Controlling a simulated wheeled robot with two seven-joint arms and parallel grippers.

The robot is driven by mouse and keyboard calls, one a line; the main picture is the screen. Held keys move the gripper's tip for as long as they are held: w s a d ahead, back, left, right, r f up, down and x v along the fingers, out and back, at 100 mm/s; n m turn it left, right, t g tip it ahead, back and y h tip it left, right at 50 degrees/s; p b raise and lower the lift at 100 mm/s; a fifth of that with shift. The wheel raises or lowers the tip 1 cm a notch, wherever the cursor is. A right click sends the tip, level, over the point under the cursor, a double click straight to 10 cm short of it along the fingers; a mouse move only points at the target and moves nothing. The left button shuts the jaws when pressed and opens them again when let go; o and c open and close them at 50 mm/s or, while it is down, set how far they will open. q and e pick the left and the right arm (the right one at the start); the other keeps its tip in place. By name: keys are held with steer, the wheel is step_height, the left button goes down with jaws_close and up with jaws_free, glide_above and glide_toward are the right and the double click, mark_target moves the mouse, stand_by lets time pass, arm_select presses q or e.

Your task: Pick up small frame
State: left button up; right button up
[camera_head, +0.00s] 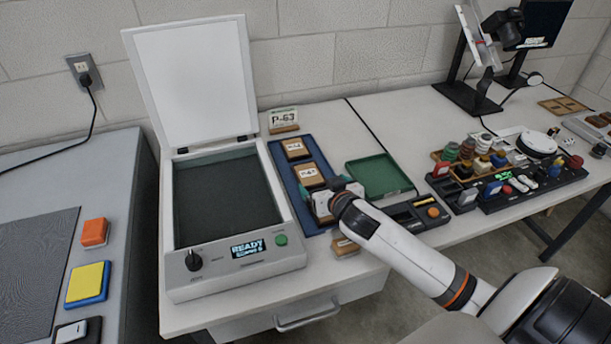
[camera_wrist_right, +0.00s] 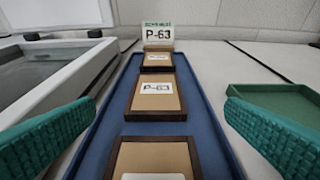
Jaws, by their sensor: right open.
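Several small brown-framed cards with white labels lie in a row on a blue tray (camera_head: 281,172). In the head view the far frame (camera_head: 296,148) and the middle frame (camera_head: 308,175) show. The right wrist view shows the far frame (camera_wrist_right: 157,62), the middle frame (camera_wrist_right: 143,103) labelled P-63, and a near frame (camera_wrist_right: 150,155) cut by the lower edge. My left gripper is out of view.
A P-63 sign (camera_head: 283,120) stands behind the tray. A scanner (camera_head: 240,258) with a raised lid and READY display is on the left. A green tray (camera_head: 380,178) is on the right. A labelled brown block (camera_head: 345,247) sits near the table's front edge.

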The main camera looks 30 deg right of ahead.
mark_target(307, 169)
steer(key=x, duration=0.4)
steer(key=shift+w, duration=0.1)
steer(key=shift+w+d+f, duration=0.1)
steer(key=shift+w+d, duration=0.05)
steer(key=shift+w, duration=0.2)
steer(key=shift+w+f, duration=0.2)
steer(key=shift+w, duration=0.35)
steer(key=x, duration=0.3)
steer(key=shift+w, duration=0.35)
steer(key=shift+w+f, duration=0.2)
steer(key=shift+w, duration=0.15)
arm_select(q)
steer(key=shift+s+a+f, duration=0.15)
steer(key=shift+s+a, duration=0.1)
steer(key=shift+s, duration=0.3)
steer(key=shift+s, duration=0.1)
arm_select(e)
steer(key=shift+c, duration=0.9)
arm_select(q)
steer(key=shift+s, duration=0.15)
arm_select(e)
steer(key=c, duration=0.9)
